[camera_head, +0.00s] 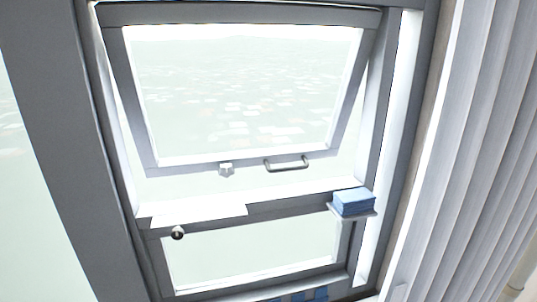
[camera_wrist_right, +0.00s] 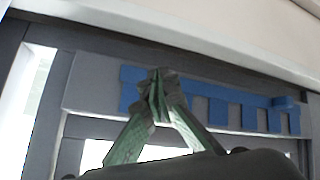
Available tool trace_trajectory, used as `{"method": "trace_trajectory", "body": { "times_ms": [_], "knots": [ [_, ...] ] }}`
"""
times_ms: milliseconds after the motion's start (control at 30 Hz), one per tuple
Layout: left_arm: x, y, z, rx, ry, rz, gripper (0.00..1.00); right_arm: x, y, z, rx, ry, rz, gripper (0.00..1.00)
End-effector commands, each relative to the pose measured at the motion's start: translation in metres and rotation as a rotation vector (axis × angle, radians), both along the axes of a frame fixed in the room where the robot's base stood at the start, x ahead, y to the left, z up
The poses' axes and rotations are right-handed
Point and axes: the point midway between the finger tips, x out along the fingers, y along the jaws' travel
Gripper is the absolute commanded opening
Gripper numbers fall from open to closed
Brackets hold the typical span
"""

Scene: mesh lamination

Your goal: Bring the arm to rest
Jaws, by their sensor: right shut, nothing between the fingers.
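My right gripper (camera_wrist_right: 158,76) shows in the right wrist view, with its green-sided fingers brought together at the tips and nothing between them. The tips appear in front of a grey frame bar (camera_wrist_right: 92,82) with blue strips (camera_wrist_right: 218,108) along it; I cannot tell whether they touch it. Neither of my grippers shows in the head view, and my left gripper is in no view.
A grey-framed window sash (camera_head: 139,103) is tilted open, with a handle (camera_head: 287,164) on its lower edge. A blue block (camera_head: 352,202) sits on a small ledge at the right. A white flat piece (camera_head: 198,214) lies on the middle bar, above a round knob (camera_head: 178,233). Pleated curtain (camera_head: 470,150) hangs at the right.

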Motion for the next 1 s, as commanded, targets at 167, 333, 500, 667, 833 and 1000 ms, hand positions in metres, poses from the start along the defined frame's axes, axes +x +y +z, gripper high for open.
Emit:
{"method": "trace_trajectory", "body": {
  "times_ms": [167,333,500,667,833,1000],
  "knots": [
    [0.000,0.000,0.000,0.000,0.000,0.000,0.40,-0.053,-0.046,-0.089,0.073,0.142,-0.206,0.00],
    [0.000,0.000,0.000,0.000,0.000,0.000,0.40,-0.121,-0.092,-0.159,0.097,0.267,-0.416,0.00],
    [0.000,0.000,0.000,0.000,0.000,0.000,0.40,-0.181,-0.127,-0.201,0.091,0.356,-0.576,0.00],
    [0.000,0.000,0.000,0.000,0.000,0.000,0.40,-0.229,-0.149,-0.225,0.074,0.418,-0.687,0.00],
    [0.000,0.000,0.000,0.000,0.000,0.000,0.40,-0.276,-0.169,-0.242,0.049,0.476,-0.788,0.00],
    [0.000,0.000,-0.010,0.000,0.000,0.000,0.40,-0.284,-0.175,-0.283,0.034,0.506,-0.817,0.00]
  ]
}}
